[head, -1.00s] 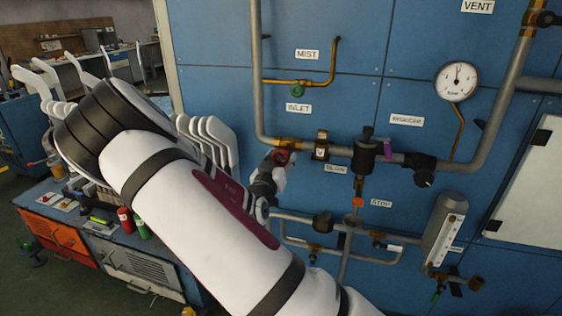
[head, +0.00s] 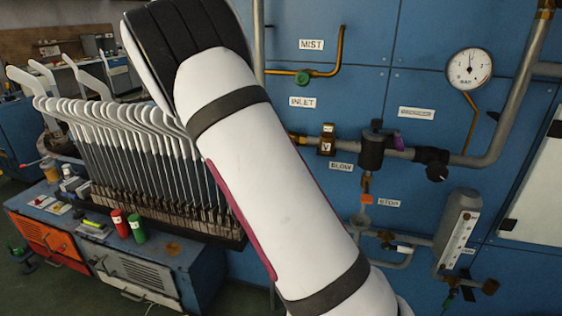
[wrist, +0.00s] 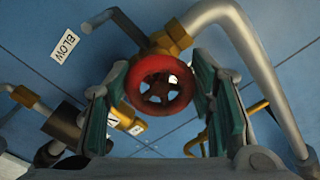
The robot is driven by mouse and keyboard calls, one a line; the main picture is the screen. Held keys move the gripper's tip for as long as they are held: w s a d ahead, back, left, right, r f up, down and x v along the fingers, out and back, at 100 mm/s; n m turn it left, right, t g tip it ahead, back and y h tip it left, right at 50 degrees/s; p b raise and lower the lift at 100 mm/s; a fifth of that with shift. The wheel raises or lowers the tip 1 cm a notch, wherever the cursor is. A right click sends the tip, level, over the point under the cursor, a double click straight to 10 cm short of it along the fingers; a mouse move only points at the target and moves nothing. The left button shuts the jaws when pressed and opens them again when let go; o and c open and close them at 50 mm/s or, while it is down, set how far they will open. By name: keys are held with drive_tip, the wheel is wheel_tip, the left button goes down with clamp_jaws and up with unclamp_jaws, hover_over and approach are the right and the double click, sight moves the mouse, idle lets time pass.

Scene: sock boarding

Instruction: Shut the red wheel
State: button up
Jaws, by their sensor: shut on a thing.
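The red wheel (wrist: 152,66) is a round spoked handwheel on a brass valve (wrist: 174,38), in the middle of the wrist view. My gripper (wrist: 162,84) has its green-padded fingers on either side of the wheel's rim, shut on it. In the head view, my white arm hides the wheel and my gripper. How far the wheel is turned cannot be told.
The blue panel (head: 345,110) carries grey pipes, a pressure gauge (head: 468,69), a green handwheel (head: 303,78) and a black-bodied fitting (head: 371,150). A rack of white-topped sock boards (head: 140,140) stands left of my arm, above a bench with red and green containers.

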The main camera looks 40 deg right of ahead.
drive_tip(key=m+b, duration=0.4)
drive_tip(key=b, duration=0.2)
drive_tip(key=shift+w+f+m, duration=0.1)
drive_tip(key=shift+w+m, duration=0.05)
drive_tip(key=shift+m, duration=0.15)
drive_tip(key=m+b, duration=0.3)
drive_tip(key=b, duration=0.2)
drive_tip(key=shift+r+m+b, duration=0.25)
drive_tip(key=shift+m+b, duration=0.65)
drive_tip(key=shift+b, duration=0.3)
drive_tip(key=shift+r, duration=0.1)
drive_tip(key=o, duration=1.2)
drive_tip(key=shift+c, duration=0.2)
drive_tip(key=shift+a, duration=0.15)
drive_tip(key=v, duration=1.2)
